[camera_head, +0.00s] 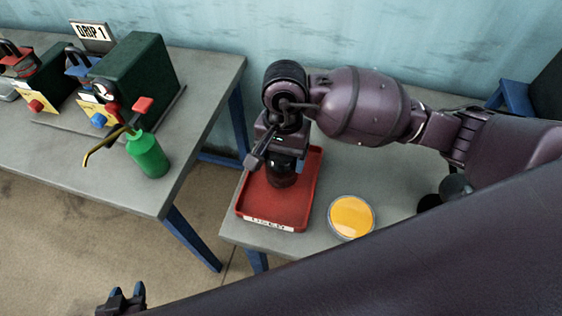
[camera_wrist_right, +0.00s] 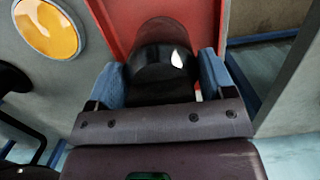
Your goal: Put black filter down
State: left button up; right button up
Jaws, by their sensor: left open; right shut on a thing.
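The black filter (camera_wrist_right: 163,62) is a shiny black cylinder between the blue fingers of my right gripper (camera_wrist_right: 164,82) in the right wrist view. In the head view the black filter (camera_head: 281,171) is inside the outline of the red tray (camera_head: 262,205), near its middle, below my right gripper (camera_head: 284,160). The tray's front label seems to read USED. I cannot tell for sure whether the filter touches the tray floor. My left gripper (camera_head: 122,300) is open and empty at the bottom left of the head view, away from the tables.
A round dish of yellow-orange liquid (camera_head: 351,217) stands right of the tray. A green oil can (camera_head: 147,154) stands on the left table (camera_head: 215,75), beside green boxes (camera_head: 140,75) under a DRIP 1 sign (camera_head: 90,32). A gap separates the tables.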

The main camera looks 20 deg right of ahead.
jog(key=shift+f, duration=1.4)
jog(key=shift+f, duration=0.2)
jog(key=o, duration=1.4)
jog(key=shift+r, duration=0.1)
jog(key=r, duration=0.4)
jog(key=w+r, duration=0.1)
jog(key=r, duration=0.3)
jog(key=d+r, duration=0.1)
jog(key=r, duration=0.3)
jog(key=shift+w+r, duration=0.1)
jog(key=shift+w, duration=0.05)
